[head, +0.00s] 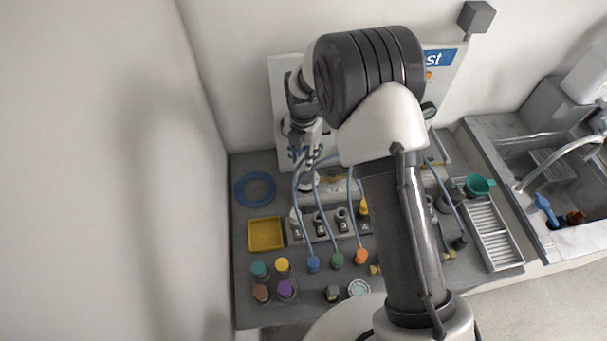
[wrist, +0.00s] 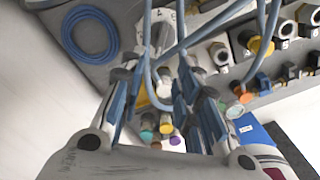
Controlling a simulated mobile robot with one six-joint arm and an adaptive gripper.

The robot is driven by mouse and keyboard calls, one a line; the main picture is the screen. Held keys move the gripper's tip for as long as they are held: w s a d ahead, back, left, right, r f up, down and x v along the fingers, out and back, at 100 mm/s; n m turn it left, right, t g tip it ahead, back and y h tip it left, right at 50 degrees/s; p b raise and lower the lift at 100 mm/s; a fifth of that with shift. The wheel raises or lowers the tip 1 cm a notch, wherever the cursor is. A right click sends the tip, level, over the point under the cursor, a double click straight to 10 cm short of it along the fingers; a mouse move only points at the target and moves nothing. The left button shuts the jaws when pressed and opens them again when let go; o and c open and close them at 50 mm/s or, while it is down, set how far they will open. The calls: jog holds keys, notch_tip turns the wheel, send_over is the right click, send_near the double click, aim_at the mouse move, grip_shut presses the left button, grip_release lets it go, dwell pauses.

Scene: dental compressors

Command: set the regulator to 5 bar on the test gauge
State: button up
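My gripper (head: 304,150) is in front of the left part of the white wall panel (head: 282,100), above the bench. In the wrist view its two blue-padded fingers (wrist: 160,85) stand apart, with blue hose crossing between and in front of them. I see nothing clearly held. A pale rounded part with dark marks (wrist: 162,30) shows just beyond the fingertips; I cannot tell whether it is the regulator knob. A small round dark-rimmed gauge (head: 428,110) shows at the panel's right, partly behind my arm. Its reading is too small to tell. My arm hides much of the panel.
Blue hoses (head: 318,205) run down to coloured fittings on the grey bench. A blue hose coil (head: 256,188), a yellow tray (head: 265,234) and several coloured caps (head: 285,290) lie at left. A ribbed tray (head: 492,235) and sink (head: 562,215) are at right.

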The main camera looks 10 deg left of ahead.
aim_at(304, 177)
notch_tip(304, 177, down, 10)
jog(key=shift+f, duration=0.1)
dwell(0.4)
grip_shut()
